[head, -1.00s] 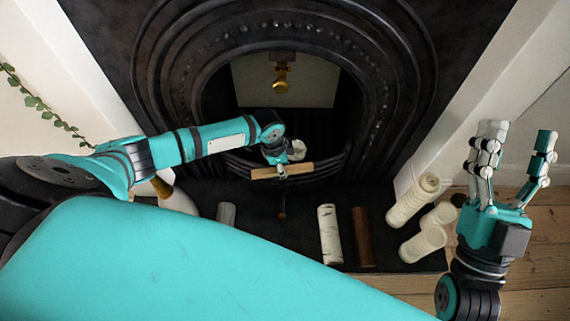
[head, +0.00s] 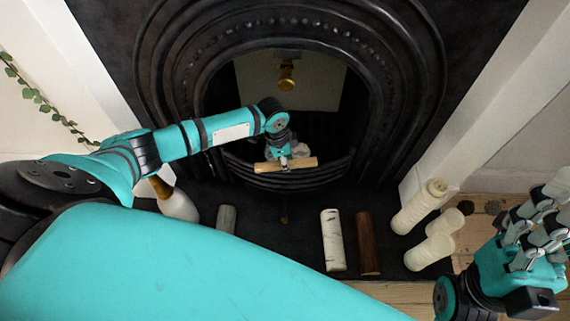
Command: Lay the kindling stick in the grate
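The kindling stick (head: 302,163) is a short pale wooden piece. It lies roughly level across the front of the fireplace opening, at the top of the black grate (head: 318,182). My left gripper (head: 284,163) is over its middle, with its fingers closed around it. Whether the stick touches the grate bars is hard to tell. The gripper and stick hide part of the grate. My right gripper (head: 540,222) is at the far right, empty, with its fingers spread, partly cut off by the picture's edge.
On the dark hearth stand or lie a white birch log (head: 333,240), a brown log (head: 368,243), a grey piece (head: 226,218) and several cream candles (head: 418,207). A white vase (head: 180,205) is at left. A brass knob (head: 286,75) hangs inside the fireplace.

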